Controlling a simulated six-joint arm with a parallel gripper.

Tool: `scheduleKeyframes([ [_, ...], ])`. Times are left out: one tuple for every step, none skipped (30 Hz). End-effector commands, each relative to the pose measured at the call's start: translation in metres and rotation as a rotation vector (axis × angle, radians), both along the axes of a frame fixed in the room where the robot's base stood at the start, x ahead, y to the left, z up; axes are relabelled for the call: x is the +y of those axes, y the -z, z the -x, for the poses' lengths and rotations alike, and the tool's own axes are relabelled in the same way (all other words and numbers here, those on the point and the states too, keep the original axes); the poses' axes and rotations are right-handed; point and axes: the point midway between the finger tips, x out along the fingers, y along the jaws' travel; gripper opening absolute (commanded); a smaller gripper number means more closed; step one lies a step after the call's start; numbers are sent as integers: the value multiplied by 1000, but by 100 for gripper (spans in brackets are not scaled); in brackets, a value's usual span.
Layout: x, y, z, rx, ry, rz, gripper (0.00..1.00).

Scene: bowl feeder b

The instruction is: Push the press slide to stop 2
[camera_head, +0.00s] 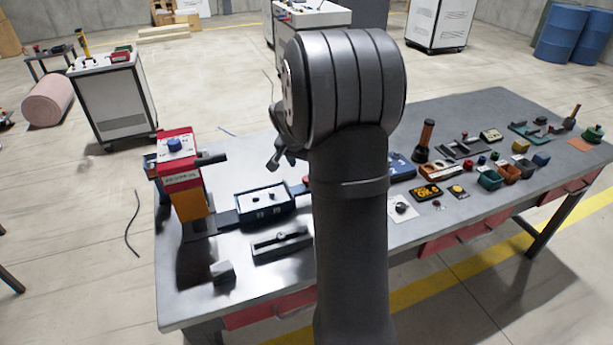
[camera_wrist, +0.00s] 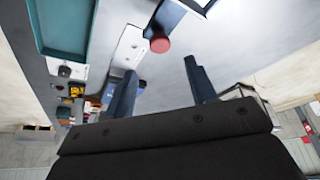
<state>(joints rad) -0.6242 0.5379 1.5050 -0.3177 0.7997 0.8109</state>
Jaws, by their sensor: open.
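My gripper (camera_head: 275,160) shows in the head view just left of my arm's big joint, raised above the table and partly hidden by it. In the wrist view my gripper (camera_wrist: 163,90) has its two blue-grey fingers apart, with nothing between them. A low grey rail unit with a small dark knob (camera_head: 281,243) lies on the near left of the table; it may be the press slide, but stop marks cannot be read. A red and orange upright machine (camera_head: 182,180) stands at the table's left end. My gripper touches neither.
A dark blue box (camera_head: 265,202) with small knobs sits behind the rail unit. A grey block (camera_head: 222,272) lies at front left. In the wrist view a round red button (camera_wrist: 160,45) is close beyond the fingers. Small parts and bins crowd the table's right half.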

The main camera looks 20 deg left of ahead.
Motion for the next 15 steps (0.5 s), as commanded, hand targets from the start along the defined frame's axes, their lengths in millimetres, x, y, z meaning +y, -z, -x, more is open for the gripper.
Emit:
scheduleKeyframes([
  [-1, 12, -4, 4, 2, 2, 51],
  [-1, 19, -7, 4, 2, 1, 51],
  [0, 26, -10, 4, 2, 1, 51],
  [0, 31, -12, 3, 2, 1, 51],
  [0, 36, -14, 4, 2, 1, 51],
  [0, 42, -16, 4, 2, 1, 51],
  [0, 47, -18, 3, 1, 1, 51],
  [0, 50, -20, 3, 1, 1, 51],
  [0, 54, -22, 2, 1, 1, 51],
  [0, 57, -23, 2, 1, 1, 51],
  [0, 60, -25, 2, 1, 1, 51],
  [0, 63, -26, 1, 1, 1, 51],
  [0, 65, -27, 1, 1, 0, 51],
  [0, 66, -28, 0, 1, 0, 51],
  [0, 67, -28, 0, 1, 0, 51],
])
